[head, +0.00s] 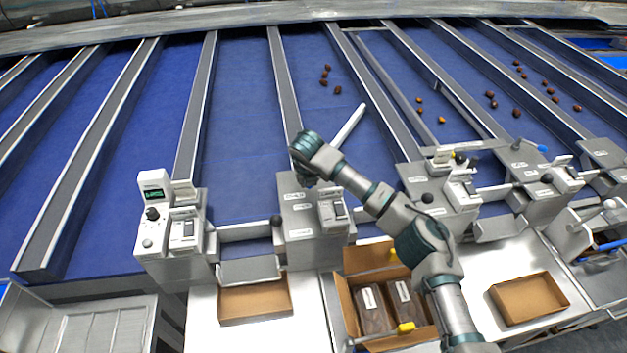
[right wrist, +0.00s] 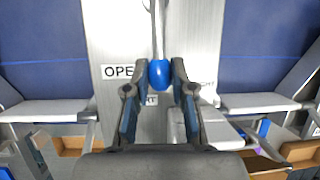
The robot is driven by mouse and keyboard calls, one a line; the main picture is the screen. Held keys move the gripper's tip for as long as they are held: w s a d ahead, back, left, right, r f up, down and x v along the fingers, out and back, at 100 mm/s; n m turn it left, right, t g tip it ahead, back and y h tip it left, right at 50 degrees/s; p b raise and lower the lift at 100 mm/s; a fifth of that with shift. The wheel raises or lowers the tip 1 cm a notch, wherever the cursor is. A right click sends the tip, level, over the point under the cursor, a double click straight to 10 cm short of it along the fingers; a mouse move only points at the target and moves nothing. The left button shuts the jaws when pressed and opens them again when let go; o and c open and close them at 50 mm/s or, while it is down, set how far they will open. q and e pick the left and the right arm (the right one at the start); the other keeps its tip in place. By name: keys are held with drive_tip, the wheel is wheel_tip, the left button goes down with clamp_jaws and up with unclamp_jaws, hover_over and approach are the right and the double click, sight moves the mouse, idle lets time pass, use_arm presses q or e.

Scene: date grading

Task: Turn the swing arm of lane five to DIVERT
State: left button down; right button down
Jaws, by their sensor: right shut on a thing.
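My right gripper (right wrist: 159,72) is shut on a blue knob (right wrist: 159,77) at the near end of a pale swing arm (right wrist: 157,28) in the right wrist view. Under it is a grey plate with labels, one starting "OPE"; the others are partly hidden by the fingers and knob. In the head view my right gripper (head: 301,175) is over a grey lane-end box (head: 298,211), its fingertips hard to make out. A white bar (head: 348,126) slants beyond my wrist across the blue lane. Lane numbers are too small to read. My left gripper is not in view.
Grey dividers (head: 283,85) separate the blue lanes. Several dates (head: 324,83) lie up the lane beyond my wrist. A cardboard box (head: 347,292) with packs stands under my right arm, and an empty cardboard tray (head: 255,301) is to its left. Neighbouring boxes carry black knobs (head: 428,198).

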drive_tip(key=shift+w+a+r, duration=0.1)
drive_tip(key=shift+a+r, duration=0.1)
drive_tip(key=shift+r, duration=0.1)
drive_tip(key=c, duration=1.2)
unclamp_jaws()
drive_tip(key=shift+o, duration=1.1)
drive_tip(key=shift+a+f, duration=0.1)
drive_tip(key=shift+f, duration=0.1)
drive_tip(key=v, duration=1.2)
drive_tip(key=shift+a, duration=0.2)
